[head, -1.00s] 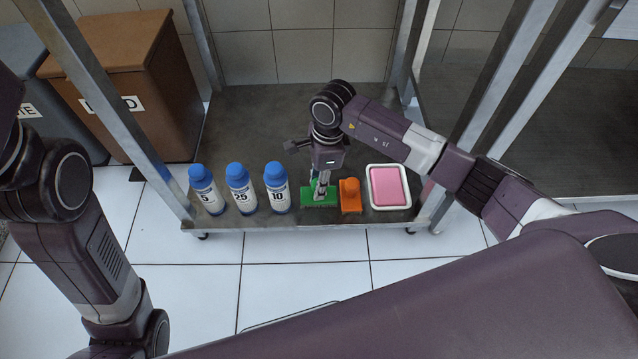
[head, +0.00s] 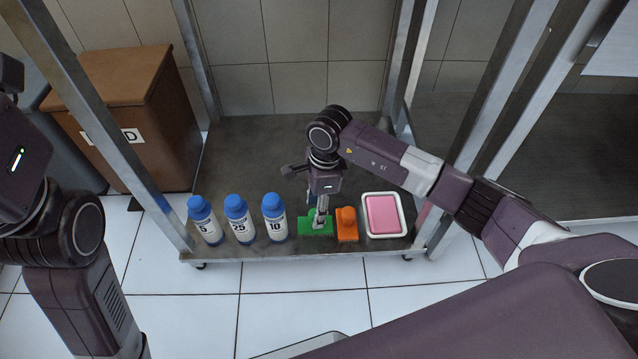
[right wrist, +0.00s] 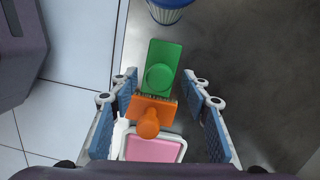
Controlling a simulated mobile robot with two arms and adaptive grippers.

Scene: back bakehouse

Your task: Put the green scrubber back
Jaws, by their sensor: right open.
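The green scrubber (head: 306,229) sits on the low shelf, between the bottle marked 10 and an orange scrubber (head: 347,226). In the right wrist view the green scrubber (right wrist: 163,60) lies just beyond the fingers, with its round knob towards me. My right gripper (head: 317,216) is over it, pointing down; it hides part of the scrubber. In the right wrist view the right gripper (right wrist: 165,92) is open, with the orange scrubber (right wrist: 150,118) showing between its blue pads. Contact with the green scrubber cannot be told. My left arm shows at the left, its gripper out of view.
Metal posts (head: 168,205) frame the shelf. The shelf behind the row is clear. A brown bin (head: 150,95) stands left.

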